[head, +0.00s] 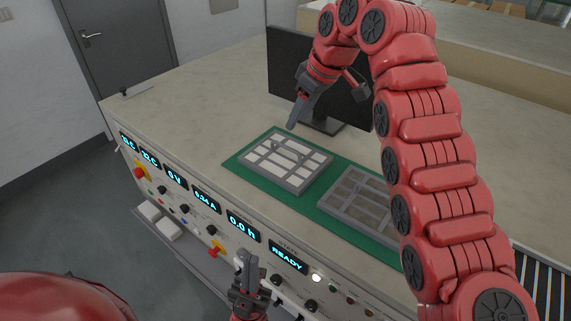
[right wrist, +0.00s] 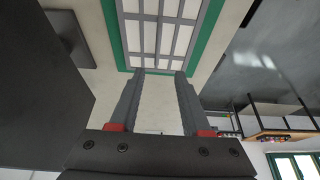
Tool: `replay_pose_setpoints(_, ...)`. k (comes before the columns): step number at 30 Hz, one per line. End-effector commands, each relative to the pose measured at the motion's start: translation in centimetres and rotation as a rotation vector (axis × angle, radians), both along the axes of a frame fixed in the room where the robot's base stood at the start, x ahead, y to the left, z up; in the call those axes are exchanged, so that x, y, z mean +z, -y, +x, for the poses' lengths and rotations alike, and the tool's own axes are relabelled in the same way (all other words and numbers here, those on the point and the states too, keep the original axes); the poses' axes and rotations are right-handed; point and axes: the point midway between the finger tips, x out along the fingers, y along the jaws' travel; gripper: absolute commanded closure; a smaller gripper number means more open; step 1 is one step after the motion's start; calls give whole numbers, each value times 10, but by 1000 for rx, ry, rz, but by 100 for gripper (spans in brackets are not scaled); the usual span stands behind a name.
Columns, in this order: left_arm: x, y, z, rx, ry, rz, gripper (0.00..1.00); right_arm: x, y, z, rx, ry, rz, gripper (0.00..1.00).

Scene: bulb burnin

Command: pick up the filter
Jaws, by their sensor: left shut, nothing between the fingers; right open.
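Two grey-framed filters lie side by side on a green mat (head: 236,163). The left filter (head: 270,173) has white panels and a raised handle; the right filter (head: 347,204) has brownish panels and is partly hidden by my right arm. My right gripper (head: 293,124) is open and empty, above and behind the white filter, apart from it. In the right wrist view the white filter (right wrist: 163,37) shows beyond the open fingertips (right wrist: 158,74), cut off by the top edge. My left gripper (head: 246,262) is shut and empty, by the console's front panel.
A black monitor (head: 282,75) stands behind the mat, close to my right gripper. The front panel carries lit displays (head: 288,260), knobs and red switches (head: 217,249). The worktop (head: 190,100) left of the mat is clear. A dark roller strip (head: 535,285) is at far right.

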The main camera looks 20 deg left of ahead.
Motion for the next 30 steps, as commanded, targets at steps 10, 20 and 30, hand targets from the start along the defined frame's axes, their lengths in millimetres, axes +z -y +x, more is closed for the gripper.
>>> replay_pose_setpoints(10,22,0,0,0,1,0,100,-50,-20,8,-2,-4,1,53)
replay_pose_setpoints(20,33,0,0,0,1,0,100,-68,-26,10,0,-2,0,53)
replay_pose_setpoints(30,66,0,0,0,1,0,100,-108,-39,15,0,-1,1,53)
